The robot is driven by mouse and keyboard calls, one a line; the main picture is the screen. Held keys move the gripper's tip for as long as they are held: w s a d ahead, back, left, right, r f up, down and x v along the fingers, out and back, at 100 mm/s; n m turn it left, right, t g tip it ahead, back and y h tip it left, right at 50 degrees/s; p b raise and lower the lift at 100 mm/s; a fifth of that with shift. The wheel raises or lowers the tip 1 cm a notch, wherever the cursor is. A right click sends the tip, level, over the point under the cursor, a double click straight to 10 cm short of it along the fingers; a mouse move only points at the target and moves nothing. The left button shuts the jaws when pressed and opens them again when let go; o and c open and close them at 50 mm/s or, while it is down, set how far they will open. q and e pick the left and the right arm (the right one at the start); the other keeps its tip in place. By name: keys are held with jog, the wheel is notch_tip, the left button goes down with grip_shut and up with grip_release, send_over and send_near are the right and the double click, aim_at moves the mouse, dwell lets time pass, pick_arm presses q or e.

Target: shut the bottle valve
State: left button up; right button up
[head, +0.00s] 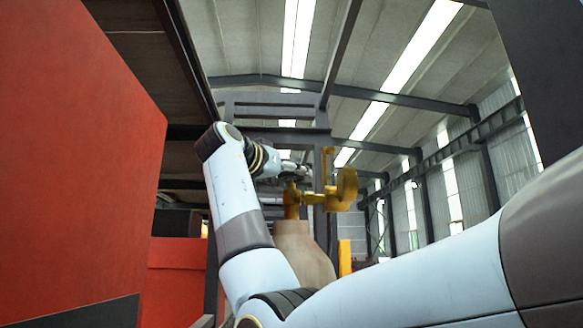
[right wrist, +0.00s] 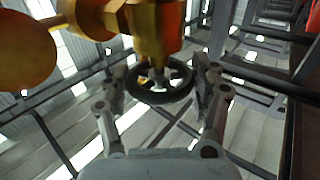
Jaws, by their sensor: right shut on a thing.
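The beige bottle (head: 302,255) stands upright in the middle of the head view, its lower part hidden behind my right arm. A brass valve (head: 292,203) sits on its neck; it also shows in the right wrist view (right wrist: 158,35). A dark round handwheel (right wrist: 160,96) is on the end of the valve. My right gripper (head: 294,170) is at the top of the valve. In the right wrist view, its two fingers (right wrist: 160,84) are at opposite sides of the handwheel, shut on it. My left gripper is not in view.
A brass regulator with round gauges (head: 345,190) sticks out to the right of the valve, close to my right gripper. A large red panel (head: 75,160) fills the left side. Dark steel posts and beams stand behind. An orange-yellow upright (head: 345,257) is behind the bottle.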

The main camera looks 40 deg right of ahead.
jog(key=m+g+p, duration=0.1)
jog(key=g, duration=0.1)
jog(key=shift+w+r+m+g, duration=0.1)
jog(key=shift+r+m+g, duration=0.05)
jog(key=shift+m+g, duration=0.25)
jog(key=m+g+p, duration=0.2)
jog(key=p, duration=0.1)
jog(key=m+g+y+p, duration=0.1)
jog(key=m+g+p, duration=0.1)
jog(key=g+p, duration=0.1)
jog(key=m+g+p, duration=0.1)
jog(key=g+p, duration=0.2)
jog(key=p, duration=0.1)
jog(key=shift+w+r+m+y+p, duration=0.1)
jog(key=shift+r+m+y+p, duration=0.2)
jog(key=shift+m, duration=0.1)
jog(key=shift+f+g+p, duration=0.35)
jog(key=shift+g+p, duration=0.35)
jog(key=shift+p, duration=0.1)
jog(key=shift+m, duration=0.3)
jog(key=shift+f, duration=0.1)
jog(key=o, duration=1.2)
jog(key=shift+c, duration=0.2)
